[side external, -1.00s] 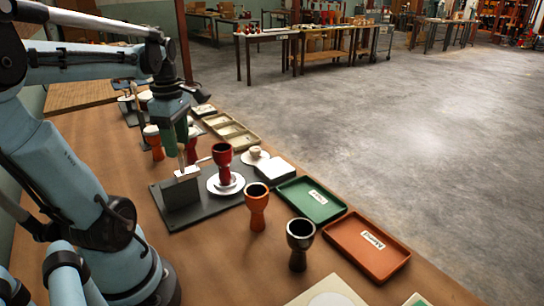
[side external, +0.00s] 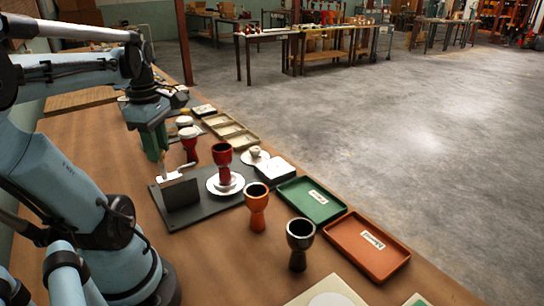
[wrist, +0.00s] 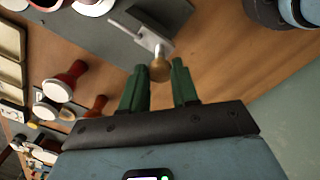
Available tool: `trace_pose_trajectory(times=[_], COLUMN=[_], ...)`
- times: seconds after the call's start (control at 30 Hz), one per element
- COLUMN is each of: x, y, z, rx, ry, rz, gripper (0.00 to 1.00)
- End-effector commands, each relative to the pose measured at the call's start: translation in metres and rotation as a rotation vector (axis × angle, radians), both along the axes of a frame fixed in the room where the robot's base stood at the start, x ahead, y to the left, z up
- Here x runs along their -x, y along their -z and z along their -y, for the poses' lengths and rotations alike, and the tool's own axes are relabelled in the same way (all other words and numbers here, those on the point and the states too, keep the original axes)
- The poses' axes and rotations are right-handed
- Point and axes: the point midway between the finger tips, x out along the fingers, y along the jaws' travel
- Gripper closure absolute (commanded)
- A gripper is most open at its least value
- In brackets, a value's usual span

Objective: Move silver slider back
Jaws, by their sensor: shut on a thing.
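The silver slider (side external: 174,177) sits on top of a dark upright block (side external: 181,194) on a grey base plate (side external: 212,208). It also shows in the wrist view (wrist: 150,38), with a brass-coloured knob (wrist: 160,70) at its near end. My gripper (side external: 163,165) has its green fingers on either side of this knob and is shut on it; the fingers also show in the wrist view (wrist: 160,88). A red goblet drum (side external: 222,153) stands upright on a white round disc (side external: 226,188) on the plate, apart from the slider.
An orange goblet drum (side external: 256,205) and a dark one (side external: 299,245) stand in front. A green tray (side external: 311,201) and an orange tray (side external: 367,250) lie to the right. More drums (side external: 189,140) and a divided tray (side external: 231,131) stand behind.

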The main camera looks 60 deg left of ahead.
Motion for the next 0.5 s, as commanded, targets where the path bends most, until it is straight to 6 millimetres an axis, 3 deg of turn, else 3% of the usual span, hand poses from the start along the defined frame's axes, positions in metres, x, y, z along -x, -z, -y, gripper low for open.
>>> trace_pose_trajectory(times=[0.27,0.3,0.43,0.5], x=[0.0062,0.0062,0.0057,0.0052], y=[0.0,0.0,0.0001,0.0002], z=[-0.0002,0.0,0.0,0.0001], rx=[0.002,0.003,0.003,0.003], ry=[-0.006,-0.007,-0.006,-0.005], rz=[-0.019,-0.018,-0.017,-0.016], gripper=[1.0,0.66,0.46,0.45])
